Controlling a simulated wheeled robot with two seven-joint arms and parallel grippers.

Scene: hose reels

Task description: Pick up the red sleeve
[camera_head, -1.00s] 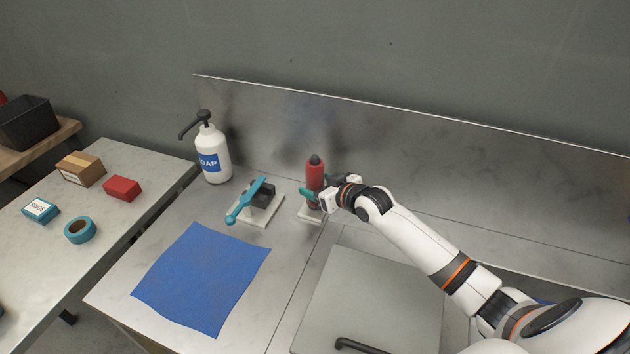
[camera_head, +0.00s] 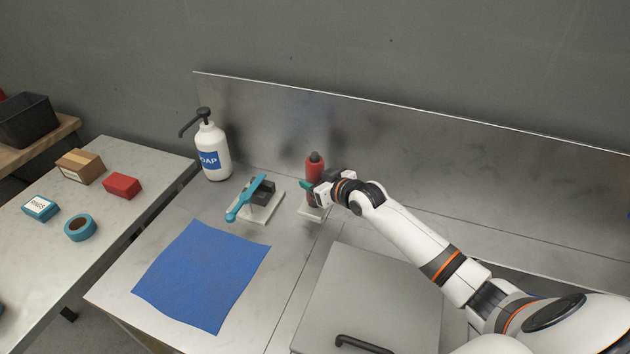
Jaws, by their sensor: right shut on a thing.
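The red sleeve (camera_head: 315,161) stands upright, with a dark rounded top, at the back of the counter near the metal backsplash. My right gripper (camera_head: 311,189) reaches it from the right and is shut on it, below its top. A teal fingertip shows on the sleeve's left side. The gripper hides much of the sleeve's lower part. A small pale base plate (camera_head: 309,213) shows beneath it. I cannot tell whether the sleeve is clear of the plate. My left gripper is not in view.
A teal-handled tool (camera_head: 246,198) rests on a dark holder to the left. A soap bottle (camera_head: 214,156) stands behind it. A blue cloth (camera_head: 201,276) lies flat in front. A grey lid with a dark handle (camera_head: 365,300) lies front right. A side table (camera_head: 120,222) holds small boxes and tape.

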